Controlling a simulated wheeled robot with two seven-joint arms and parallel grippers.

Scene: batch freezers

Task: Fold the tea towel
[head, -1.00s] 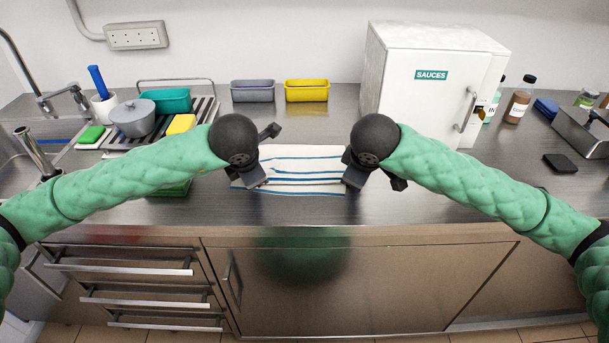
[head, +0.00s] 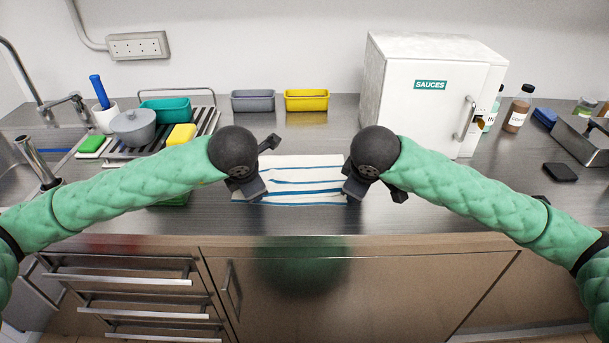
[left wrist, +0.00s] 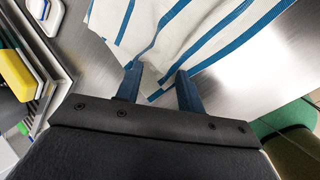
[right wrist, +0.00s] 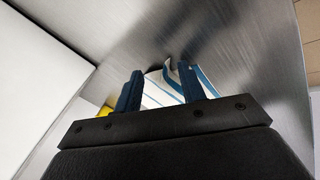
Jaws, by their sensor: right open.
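The white tea towel (head: 300,177) with blue stripes lies on the steel counter, between my two grippers. My left gripper (head: 252,187) is at its left edge. In the left wrist view, the left gripper's blue fingers (left wrist: 158,76) are apart, with a striped corner of the towel (left wrist: 185,30) between and beyond them. My right gripper (head: 355,187) is at the towel's right edge. In the right wrist view, its fingers (right wrist: 161,82) are apart, with part of the towel (right wrist: 162,92) showing between them. The fingertips are hidden in the head view.
A white cabinet (head: 430,115) marked SAUCES stands right of the towel. A grey tub (head: 253,102) and a yellow tub (head: 306,101) stand behind it. A drying rack (head: 205,125) with a grey pot (head: 133,127) is at left. The counter in front is clear.

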